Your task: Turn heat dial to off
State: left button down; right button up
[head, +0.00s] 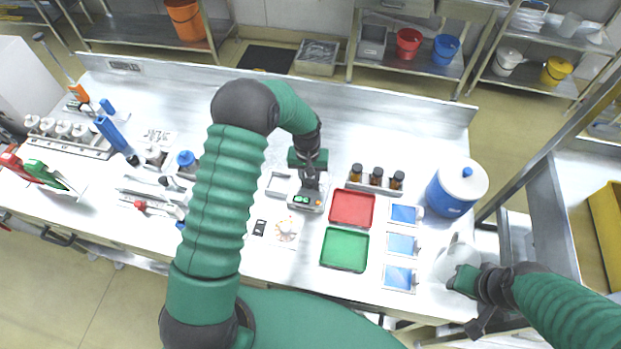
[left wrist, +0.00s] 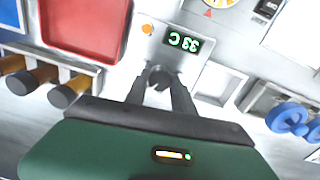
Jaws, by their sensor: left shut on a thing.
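A small grey heating unit (head: 306,203) stands near the middle of the counter, with a green-lit display and an orange light. In the left wrist view, its display (left wrist: 184,41) reads 33 C, and the orange light (left wrist: 147,29) sits beside it. My left gripper (head: 311,183) reaches down onto the unit from behind. In the left wrist view its fingers (left wrist: 160,82) are closed around a dark round dial (left wrist: 159,76), which they partly hide. The dial's marking cannot be read. My right gripper (head: 464,280) is beside a white jug (head: 458,255); its jaws cannot be made out.
A red tray (head: 352,208) and a green tray (head: 345,249) lie right of the unit. A rack of brown bottles (head: 376,178) stands behind the red tray. Blue-topped dishes (head: 402,245) and a blue pot (head: 456,190) stand farther right. A white square frame (head: 279,184) lies close left.

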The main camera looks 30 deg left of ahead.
pick_arm(q)
jog(key=shift+s+d+f+n, duration=0.1)
jog(key=shift+s+f+n, duration=0.1)
jog(key=shift+n, duration=0.45)
jog(key=shift+s+f+n, duration=0.1)
jog(key=shift+s+n, duration=0.05)
jog(key=shift+n, duration=0.5)
jog(key=shift+b, duration=0.3)
jog(key=c, duration=1.4)
grip_release()
jog(key=shift+r, duration=0.1)
jog(key=o, duration=0.3)
jog(key=shift+r, duration=0.1)
jog(key=shift+o, duration=0.2)
jog(key=shift+w+r, duration=0.1)
jog(key=shift+w, duration=0.05)
